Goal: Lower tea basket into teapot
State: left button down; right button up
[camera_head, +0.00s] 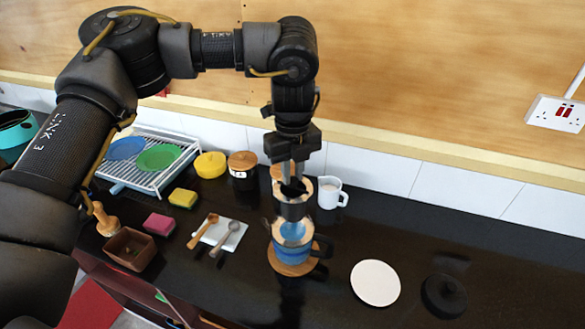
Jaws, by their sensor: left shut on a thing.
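My left gripper (292,182) points straight down and is shut on the dark tea basket (293,210). The basket hangs upright directly over the blue teapot (292,252), in line with its opening. Its lower end is close to the pot's rim; I cannot tell whether it has entered the mouth. The teapot stands on a round wooden trivet (284,268), with dark handle or spout parts at its sides. My right gripper is not in view.
A white jug (330,192) stands just behind and right of the teapot. A white disc (375,283) and a black lid-like piece (443,296) lie to the right. A white tray (232,241) with spoons lies left. Jars and a dish rack (172,178) are behind.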

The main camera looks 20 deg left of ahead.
aim_at(292, 188)
pick_arm(q)
jog(key=shift+f+b, duration=2.05)
jog(key=shift+f, duration=0.25)
jog(key=shift+w+p, duration=0.1)
jog(key=shift+p, duration=0.25)
jog(key=shift+f, duration=0.4)
